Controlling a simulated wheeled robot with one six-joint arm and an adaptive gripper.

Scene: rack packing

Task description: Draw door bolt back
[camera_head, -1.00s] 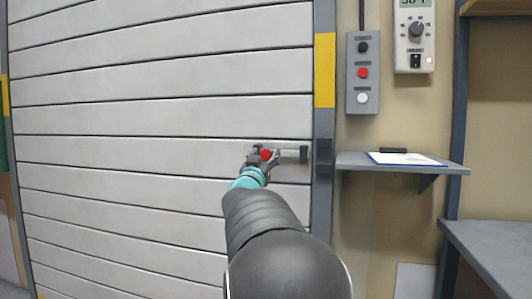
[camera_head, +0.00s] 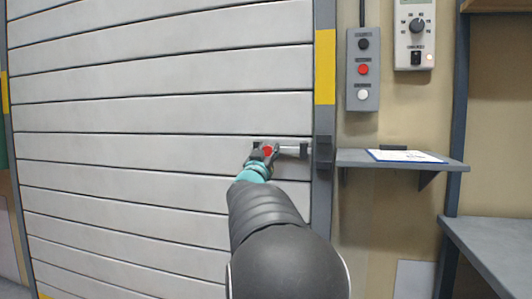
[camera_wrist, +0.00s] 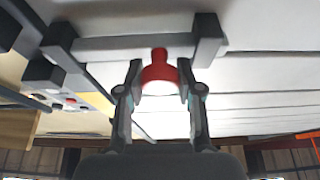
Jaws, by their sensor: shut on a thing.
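The door bolt is a light grey bar (camera_head: 288,149) lying level on the white slatted door (camera_head: 160,115), near its right edge. It runs through dark brackets; the right one (camera_head: 303,150) shows in the head view. A red knob (camera_head: 268,151) stands out from the bar. My gripper (camera_head: 263,153) is shut on the knob, one finger on each side, as the wrist view (camera_wrist: 159,80) shows. The wrist view shows the bar (camera_wrist: 130,47) between two dark brackets. A dark keeper (camera_head: 323,150) sits on the door post. I cannot tell whether the bar's tip enters it.
Right of the post are a grey button box (camera_head: 363,70) and a white dial unit (camera_head: 415,35). A small wall shelf (camera_head: 447,166) with a clipboard (camera_head: 405,157) juts out beside the keeper. A grey bench (camera_head: 495,245) stands at lower right. The door face left of my gripper is clear.

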